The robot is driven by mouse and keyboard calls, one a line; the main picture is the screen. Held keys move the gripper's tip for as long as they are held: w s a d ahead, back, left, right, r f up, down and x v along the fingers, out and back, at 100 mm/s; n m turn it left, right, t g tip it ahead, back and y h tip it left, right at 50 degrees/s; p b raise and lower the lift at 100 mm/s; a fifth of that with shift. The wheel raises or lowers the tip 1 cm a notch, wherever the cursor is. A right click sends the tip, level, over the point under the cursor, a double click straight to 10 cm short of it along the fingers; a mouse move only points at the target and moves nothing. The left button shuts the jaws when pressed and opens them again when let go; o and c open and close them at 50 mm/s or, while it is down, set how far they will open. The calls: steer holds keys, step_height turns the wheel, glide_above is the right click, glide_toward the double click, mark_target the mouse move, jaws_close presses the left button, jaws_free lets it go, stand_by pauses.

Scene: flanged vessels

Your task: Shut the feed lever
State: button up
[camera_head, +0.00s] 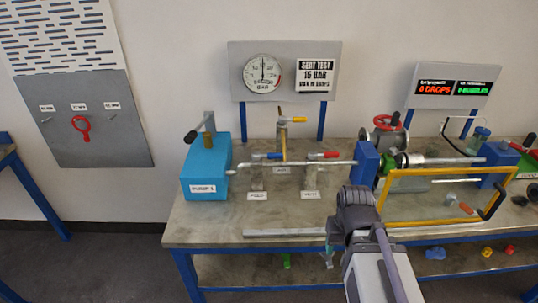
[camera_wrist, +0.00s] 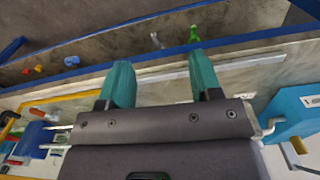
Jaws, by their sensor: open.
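Three small levers show on the pipework in the head view: one with a blue handle (camera_head: 267,156), one with a red handle (camera_head: 324,155), and one with a yellow handle (camera_head: 292,119) above them. The blue and red handles lie along the horizontal pipe (camera_head: 295,164); the yellow one points sideways from an upright pipe.
A blue pump box (camera_head: 206,170) stands left of the pipes on the bench (camera_head: 215,225). A yellow-framed guard (camera_head: 430,195) stands at the right. A pressure gauge (camera_head: 263,73) reads near the top of its dial. A flat bar (camera_head: 284,233) lies along the bench front.

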steer(key=shift+a+r, duration=0.15)
steer(key=shift+r, duration=0.1)
steer(key=shift+c, duration=0.6)
step_height(320, 180, up, 10)
steer(key=n+t+p, duration=0.3)
steer(key=n+p, duration=0.7)
steer(key=n, duration=0.9)
glide_above(275, 154)
steer(key=s, duration=0.3)
steer(key=b+x, duration=1.1)
steer(key=shift+w+f, duration=0.15)
steer(key=shift+w, duration=0.05)
